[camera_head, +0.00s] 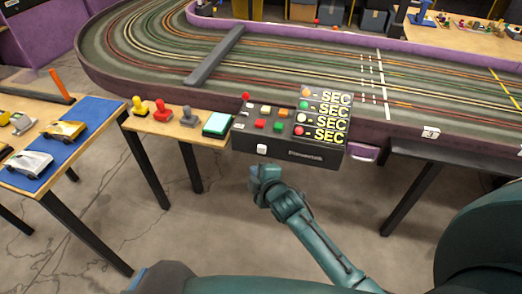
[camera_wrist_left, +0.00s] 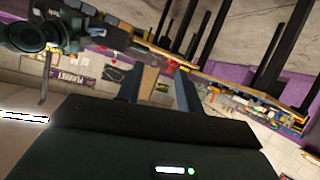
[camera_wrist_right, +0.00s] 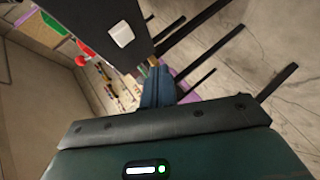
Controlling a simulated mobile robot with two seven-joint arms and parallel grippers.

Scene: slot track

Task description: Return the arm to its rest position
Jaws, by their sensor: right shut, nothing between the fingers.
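My right gripper (camera_head: 256,170) is shut and empty. It points up just below the front face of the black control box (camera_head: 240,146), and a small gap seems to lie between them. In the right wrist view the closed fingers (camera_wrist_right: 157,85) stand near the box's dark face (camera_wrist_right: 95,20), with its white button (camera_wrist_right: 121,34) above and to the left. My left gripper is not seen in the head view. In the left wrist view its two fingers (camera_wrist_left: 158,88) are apart with nothing between them.
The box carries coloured buttons and a red knob (camera_head: 245,97). Behind it lies the slot track (camera_head: 150,60). A wooden table with a blue mat (camera_head: 95,113) and toy cars stands at the left. Open floor (camera_head: 210,230) lies in front of the box.

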